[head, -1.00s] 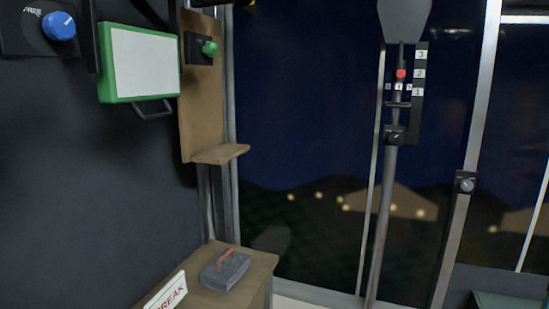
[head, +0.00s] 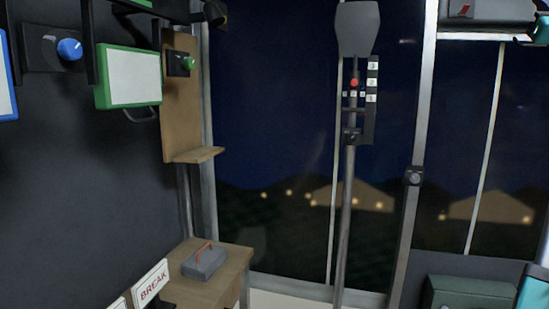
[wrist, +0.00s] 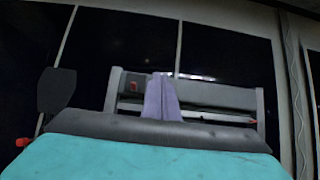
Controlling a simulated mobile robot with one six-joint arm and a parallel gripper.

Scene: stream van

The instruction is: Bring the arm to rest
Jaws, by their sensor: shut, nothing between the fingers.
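My gripper (wrist: 161,80) shows in the middle of the wrist view, its two pale purple fingers together with nothing between them. Its dark palm bar and teal body fill the bottom of that view. The fingers point toward a grey rack (wrist: 225,97) behind them; I cannot tell how far apart they are. In the head view only teal parts of my arm show at the right edge, and the fingers are not clearly visible there.
A pole with a dark paddle head (head: 357,28) and red button stands mid-view by the dark window. At left are a green-framed panel (head: 128,77), a wooden shelf (head: 193,155) and a counter (head: 222,285) bearing a grey block (head: 205,262) and BREAK sign (head: 151,284).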

